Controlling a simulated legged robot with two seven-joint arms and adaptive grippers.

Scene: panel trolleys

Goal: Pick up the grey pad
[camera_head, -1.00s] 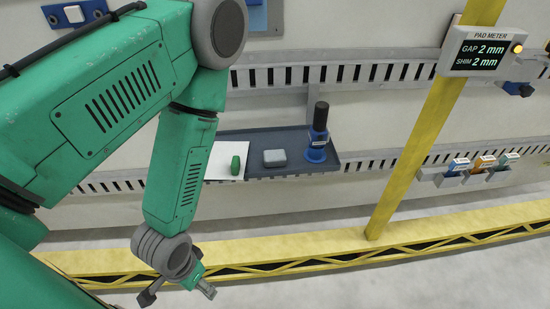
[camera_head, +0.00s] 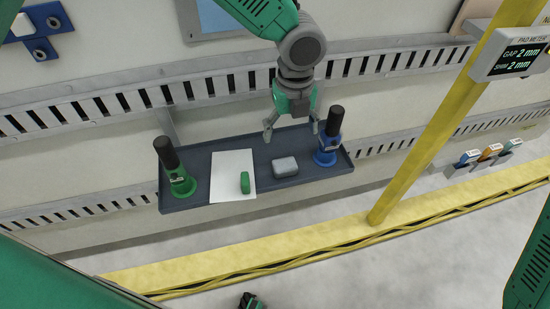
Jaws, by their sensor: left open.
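The grey pad (camera_head: 285,167) is a small block with rounded edges. It lies on the dark blue-grey tray (camera_head: 205,194), right of a white sheet (camera_head: 232,163) and left of the blue bottle. My left gripper (camera_head: 292,134) points down behind and above the pad, with its fingers spread wide and nothing between them. The fingers look apart from the pad, and the right fingertip appears close to the blue bottle.
A blue bottle (camera_head: 328,140) and a green bottle (camera_head: 177,170), both dark-topped, stand on the tray. A green pad (camera_head: 244,183) lies on the sheet. A yellow post (camera_head: 420,150) and a pad meter (camera_head: 515,55) are at the right. Slotted rails run along the wall.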

